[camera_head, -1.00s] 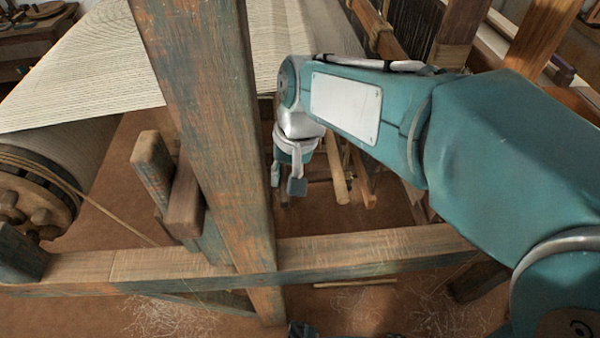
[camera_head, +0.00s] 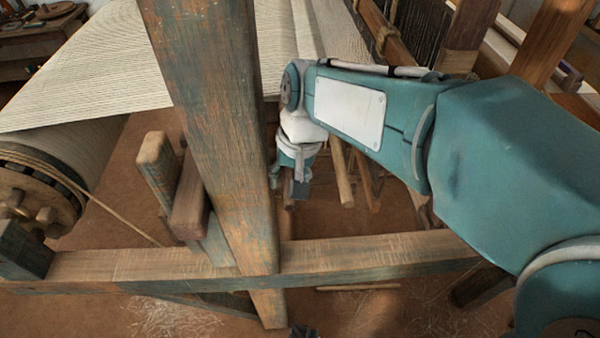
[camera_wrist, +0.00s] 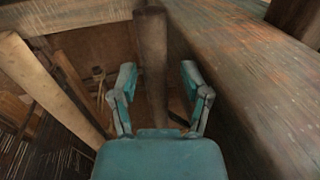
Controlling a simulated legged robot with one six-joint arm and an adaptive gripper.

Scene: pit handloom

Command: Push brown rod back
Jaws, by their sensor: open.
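In the wrist view a dark brown rod (camera_wrist: 151,55) runs down from the top edge and passes between the two fingers of my gripper (camera_wrist: 159,82). The fingers are spread on either side of it, and I cannot tell whether either touches it. My gripper (camera_head: 291,190) hangs open and pointing down in the head view, just right of the large upright post. In the head view I cannot pick out this rod for sure, as my arm and gripper cover that spot.
A thick worn post (camera_head: 205,110) stands close beside my gripper; a wide beam (camera_wrist: 250,75) fills the right of the wrist view. A paler rod (camera_head: 341,172) slants right of my gripper. A horizontal beam (camera_head: 370,252) crosses in front. Striped cloth (camera_head: 95,60) stretches behind left.

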